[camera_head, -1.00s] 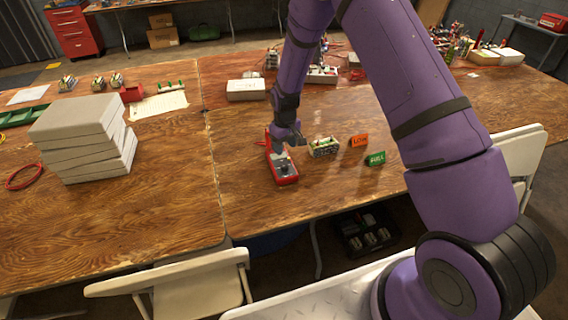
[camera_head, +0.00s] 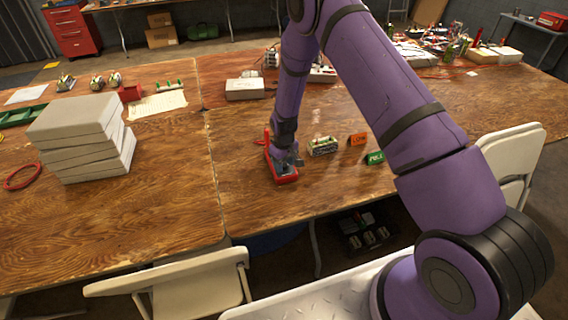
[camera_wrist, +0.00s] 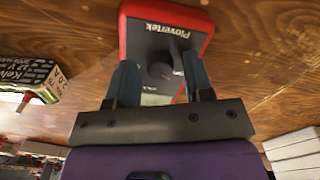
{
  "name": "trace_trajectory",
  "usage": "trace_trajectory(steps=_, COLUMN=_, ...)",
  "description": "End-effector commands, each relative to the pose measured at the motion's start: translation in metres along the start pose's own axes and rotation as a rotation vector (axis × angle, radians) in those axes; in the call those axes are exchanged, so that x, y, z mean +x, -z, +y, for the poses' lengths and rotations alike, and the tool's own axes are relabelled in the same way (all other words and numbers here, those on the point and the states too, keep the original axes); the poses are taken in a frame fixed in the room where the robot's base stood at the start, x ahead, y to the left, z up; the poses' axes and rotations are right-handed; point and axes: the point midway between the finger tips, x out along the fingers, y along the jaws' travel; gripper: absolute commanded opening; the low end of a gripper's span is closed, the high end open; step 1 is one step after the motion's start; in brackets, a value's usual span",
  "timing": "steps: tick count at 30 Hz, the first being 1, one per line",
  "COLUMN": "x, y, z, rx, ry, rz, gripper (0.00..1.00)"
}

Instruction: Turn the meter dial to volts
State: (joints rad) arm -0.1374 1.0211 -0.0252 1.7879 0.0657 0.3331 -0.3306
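The red meter (camera_head: 285,178) with a dark face lies on the wooden table; in the wrist view its face (camera_wrist: 146,35) reads "Plovertek" upside down. Its round black dial (camera_wrist: 160,70) shows between the two blue fingers of my gripper (camera_wrist: 160,72). The fingers are apart, one on each side of the dial, and I cannot tell whether they touch it. In the head view my gripper (camera_head: 290,161) is over the meter and hides part of its face. The dial's setting cannot be read.
A battery pack (camera_head: 323,146) stands just right of the meter, with an orange LOW sign (camera_head: 357,140) and a green FULL sign (camera_head: 375,158) beyond. A stack of pale blocks (camera_head: 80,140) stands at left.

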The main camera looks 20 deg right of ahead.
Motion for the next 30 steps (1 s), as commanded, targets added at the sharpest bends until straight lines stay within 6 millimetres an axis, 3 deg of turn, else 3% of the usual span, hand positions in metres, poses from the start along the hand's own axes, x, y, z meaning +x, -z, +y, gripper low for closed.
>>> trace_trajectory(steps=1, x=-0.0001, y=0.0000, z=0.0000, rx=0.000, ry=0.000, rz=0.000, gripper=0.35)
trace_trajectory(steps=5, x=-0.0002, y=0.0000, z=0.0000, rx=0.000, ry=0.000, rz=0.000, gripper=0.05)
trace_trajectory(steps=6, x=-0.0001, y=-0.0001, z=0.0000, rx=0.000, ry=0.000, rz=0.000, gripper=0.04)
trace_trajectory(steps=17, x=-0.0002, y=0.0000, z=-0.0002, rx=0.058, ry=0.000, rz=0.000, gripper=0.04)
trace_trajectory(steps=30, x=-0.0002, y=0.0001, z=-0.0005, rx=0.401, ry=0.000, rz=0.000, gripper=0.04)
